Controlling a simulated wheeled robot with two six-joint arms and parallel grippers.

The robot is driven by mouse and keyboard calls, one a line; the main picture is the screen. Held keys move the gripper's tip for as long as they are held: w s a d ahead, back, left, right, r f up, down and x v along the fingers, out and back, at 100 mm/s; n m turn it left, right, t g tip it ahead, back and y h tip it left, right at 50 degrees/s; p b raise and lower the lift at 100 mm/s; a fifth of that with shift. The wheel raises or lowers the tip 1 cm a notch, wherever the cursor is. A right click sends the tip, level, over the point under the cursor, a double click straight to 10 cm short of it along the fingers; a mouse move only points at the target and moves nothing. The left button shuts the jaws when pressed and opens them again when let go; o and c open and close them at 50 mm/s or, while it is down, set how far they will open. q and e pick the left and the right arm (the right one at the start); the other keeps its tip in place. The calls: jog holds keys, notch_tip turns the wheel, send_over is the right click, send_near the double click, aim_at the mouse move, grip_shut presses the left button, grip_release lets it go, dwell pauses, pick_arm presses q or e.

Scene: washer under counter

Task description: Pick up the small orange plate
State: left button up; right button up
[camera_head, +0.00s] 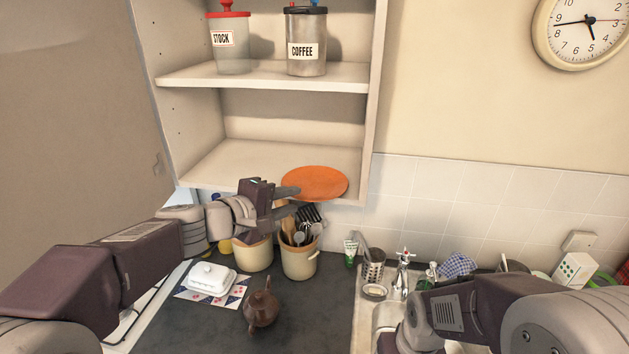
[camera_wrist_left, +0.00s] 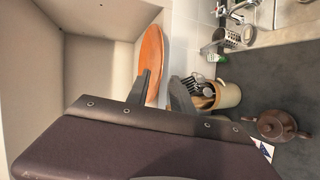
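The orange plate (camera_head: 318,183) lies flat at the front right of the lower cabinet shelf, its near edge appearing to overhang the shelf front. In the left wrist view the plate (camera_wrist_left: 152,58) shows edge-on, beyond the fingers. My left gripper (camera_head: 292,199) is open at the plate's left near edge. In the head view one finger is level with the rim and the other lower. In the left wrist view the gripper (camera_wrist_left: 160,92) has the plate's near rim between its spread fingers; contact cannot be told. My right gripper is hidden; only its arm shows at lower right.
The lower shelf (camera_head: 225,170) is otherwise bare. A STOCK jar (camera_head: 233,52) and COFFEE jar (camera_head: 306,50) stand above. A utensil crock (camera_head: 299,262) stands below the plate. A brown teapot (camera_head: 261,308) and white butter dish (camera_head: 211,279) are on the counter, left of the sink.

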pick_arm(q)
jog(key=shift+x, duration=0.95)
jog(key=shift+s+a, duration=0.15)
grip_shut()
dwell(0.5)
